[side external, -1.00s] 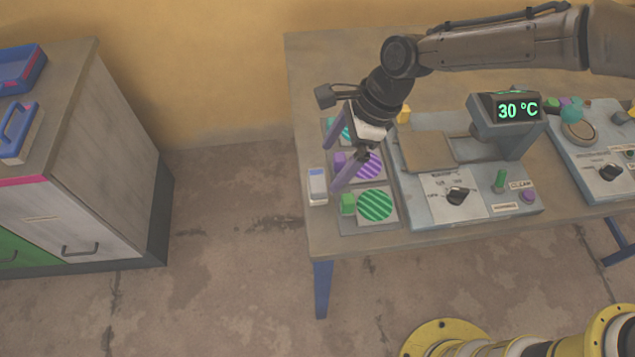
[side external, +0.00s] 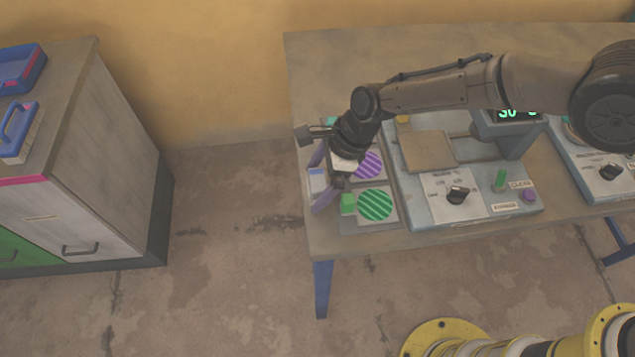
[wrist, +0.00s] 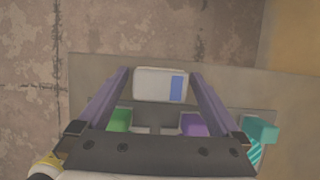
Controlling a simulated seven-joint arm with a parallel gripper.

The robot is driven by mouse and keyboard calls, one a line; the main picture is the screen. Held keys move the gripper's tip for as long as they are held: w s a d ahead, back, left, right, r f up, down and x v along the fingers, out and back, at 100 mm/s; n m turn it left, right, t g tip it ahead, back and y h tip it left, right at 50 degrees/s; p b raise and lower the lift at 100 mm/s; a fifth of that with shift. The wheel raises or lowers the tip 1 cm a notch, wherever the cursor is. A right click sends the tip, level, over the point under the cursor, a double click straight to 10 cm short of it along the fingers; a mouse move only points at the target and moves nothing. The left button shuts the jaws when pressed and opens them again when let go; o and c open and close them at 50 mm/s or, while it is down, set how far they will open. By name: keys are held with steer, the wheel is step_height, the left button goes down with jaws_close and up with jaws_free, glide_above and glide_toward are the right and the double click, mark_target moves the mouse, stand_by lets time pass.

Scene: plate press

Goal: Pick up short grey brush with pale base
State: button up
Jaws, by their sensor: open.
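A small pale grey block with a blue patch (side external: 317,179) lies at the left edge of the table. It may be the short grey brush, but I cannot make out bristles. It also shows in the wrist view (wrist: 148,84), lying flat, between the lines of my two purple fingers with a narrow gap each side. My gripper (side external: 320,182) is open and empty, over the block, and partly hides it in the side view. I cannot tell how high my fingertips are above it.
Tiles with a purple striped disc (side external: 369,165) and a green striped disc (side external: 375,205) lie close right, with green (side external: 348,204) and purple (wrist: 193,124) cubes. A press (side external: 430,152) stands further right. The table edge is just left; a cabinet (side external: 115,150) stands beyond.

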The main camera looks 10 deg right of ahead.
mark_target(312, 179)
steer(key=c, duration=1.3)
steer(key=shift+o, duration=0.2)
steer(key=shift+r, duration=0.15)
steer(key=shift+r, duration=0.45)
step_height(312, 179, up, 2)
steer(key=shift+r, duration=0.2)
steer(key=s+d+r, duration=0.9)
steer(key=d, duration=0.1)
steer(key=shift+s+d+r, duration=0.15)
steer(key=shift+d+r, duration=0.05)
steer(key=shift+r, duration=0.05)
